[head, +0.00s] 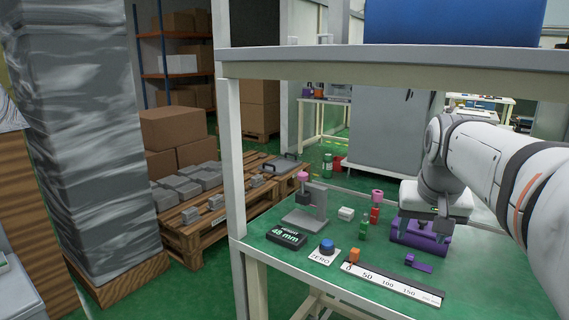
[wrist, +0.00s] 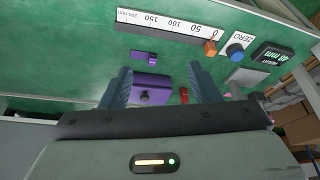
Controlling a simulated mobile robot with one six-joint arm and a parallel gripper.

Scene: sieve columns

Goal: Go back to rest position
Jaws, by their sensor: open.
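My gripper (head: 437,221) is at the right of the green bench, over or in front of a purple box (head: 414,237); the head view does not settle the gap. In the wrist view my gripper (wrist: 161,69) has its two fingers wide apart. The purple box (wrist: 152,88) shows between them, with no finger seen closed on it. A small purple piece (head: 418,263) lies nearer the front edge. My white arm covers the bench's right end in the head view.
A grey gauge stand (head: 309,205), a display (head: 286,236) reading 48 mm, a blue ZERO button (head: 326,247) and a white ruler (head: 390,284) with an orange block (head: 354,255) stand on the bench. Red (head: 374,215) and green (head: 364,230) pieces stand mid-bench. A shelf (head: 400,67) spans above.

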